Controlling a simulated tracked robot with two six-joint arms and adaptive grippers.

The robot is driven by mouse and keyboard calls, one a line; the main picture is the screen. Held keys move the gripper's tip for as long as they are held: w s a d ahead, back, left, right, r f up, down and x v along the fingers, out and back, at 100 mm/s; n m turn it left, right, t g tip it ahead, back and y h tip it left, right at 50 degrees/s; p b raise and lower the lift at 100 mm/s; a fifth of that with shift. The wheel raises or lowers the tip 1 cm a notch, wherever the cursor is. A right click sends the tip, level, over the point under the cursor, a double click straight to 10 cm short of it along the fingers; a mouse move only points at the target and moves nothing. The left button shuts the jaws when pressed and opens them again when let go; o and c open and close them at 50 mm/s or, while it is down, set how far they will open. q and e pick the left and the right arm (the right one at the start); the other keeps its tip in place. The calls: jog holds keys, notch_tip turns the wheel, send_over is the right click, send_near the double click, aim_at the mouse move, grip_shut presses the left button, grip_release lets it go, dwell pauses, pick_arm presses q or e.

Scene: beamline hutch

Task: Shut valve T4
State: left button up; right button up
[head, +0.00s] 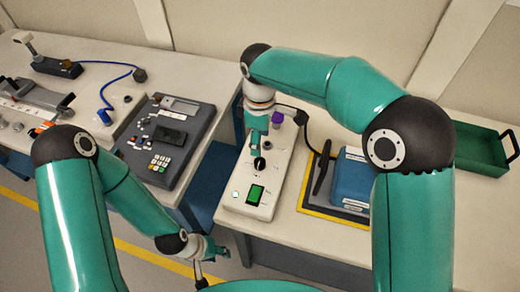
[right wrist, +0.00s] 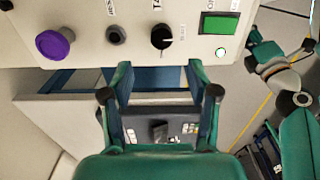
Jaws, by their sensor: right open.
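A black knob (right wrist: 163,36) sits on a pale control box (head: 238,203), and a partly cut-off label beside it seems to start with T. The knob also shows in the head view (head: 260,163). Small print beside it in the right wrist view is too blurred to read. My right gripper (head: 257,146) is over the box, close to the knob. In the right wrist view my right gripper (right wrist: 158,72) is open and empty, with the knob beyond its fingertips and apart from them. My left gripper (head: 213,250) hangs low beside the table edge; its fingers are too small to judge.
The box also has a purple knob (head: 277,117), a small dark button (right wrist: 116,35) and a lit green display (head: 255,194). A grey keypad console (head: 167,140) is left, across a gap.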

jog(key=shift+r, duration=1.5)
